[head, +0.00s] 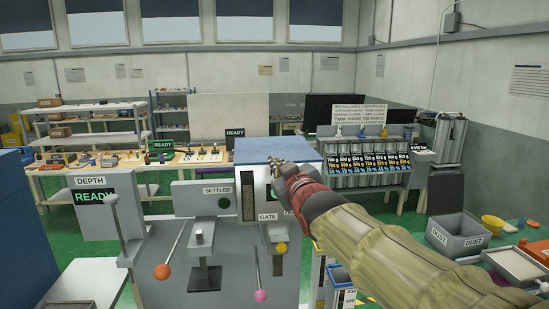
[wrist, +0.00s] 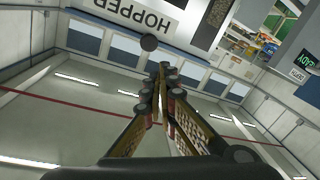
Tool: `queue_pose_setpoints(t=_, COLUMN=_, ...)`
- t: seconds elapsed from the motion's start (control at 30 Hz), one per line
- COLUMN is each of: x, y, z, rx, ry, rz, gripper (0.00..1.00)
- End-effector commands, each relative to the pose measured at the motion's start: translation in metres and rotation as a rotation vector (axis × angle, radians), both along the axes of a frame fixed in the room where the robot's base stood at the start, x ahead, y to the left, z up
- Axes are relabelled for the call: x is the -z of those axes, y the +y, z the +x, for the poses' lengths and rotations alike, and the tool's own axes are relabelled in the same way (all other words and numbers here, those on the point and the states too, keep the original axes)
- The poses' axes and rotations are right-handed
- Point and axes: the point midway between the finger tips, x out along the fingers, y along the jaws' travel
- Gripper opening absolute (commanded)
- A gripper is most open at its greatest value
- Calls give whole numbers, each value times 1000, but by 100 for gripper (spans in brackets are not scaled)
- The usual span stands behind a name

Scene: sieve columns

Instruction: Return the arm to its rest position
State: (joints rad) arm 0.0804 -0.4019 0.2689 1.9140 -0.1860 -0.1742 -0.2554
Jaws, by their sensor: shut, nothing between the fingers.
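My arm (head: 390,248) reaches in from the lower right in the head view. My gripper (head: 280,170) is at its end, in front of the right part of the grey machine (head: 185,255) with the blue top, just above its GATE label. I cannot tell from the head view whether it touches the machine. In the wrist view my gripper's fingers (wrist: 162,78) are together with nothing between them. Beyond them a white HOPPER panel (wrist: 150,14) shows upside down, with windows and the room's upper part.
Lever knobs, orange (head: 161,272), pink (head: 261,296) and yellow (head: 281,247), stand out from the machine close to my gripper. A grey DUST bin (head: 458,237) and a yellow bowl (head: 493,224) are at right. A rack of labelled columns (head: 365,160) stands behind my arm.

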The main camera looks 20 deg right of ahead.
Motion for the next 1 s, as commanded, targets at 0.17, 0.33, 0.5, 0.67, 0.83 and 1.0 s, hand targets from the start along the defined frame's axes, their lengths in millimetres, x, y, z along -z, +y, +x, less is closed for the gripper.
queue_pose_setpoints(t=0.17, x=13, y=1, z=-29, rx=0, ry=-1, rz=0, gripper=0)
queue_pose_setpoints(t=0.33, x=23, y=1, z=-46, rx=0, ry=0, rz=0, gripper=0)
queue_pose_setpoints(t=0.5, x=28, y=2, z=-53, rx=0, ry=0, rz=1, gripper=0)
queue_pose_setpoints(t=0.67, x=36, y=0, z=-54, rx=6, ry=27, rz=19, gripper=0)
queue_pose_setpoints(t=0.83, x=103, y=-8, z=-68, rx=56, ry=240, rz=108, gripper=0)
queue_pose_setpoints(t=1.0, x=195, y=-8, z=-136, rx=142, ry=566, rz=242, gripper=0)
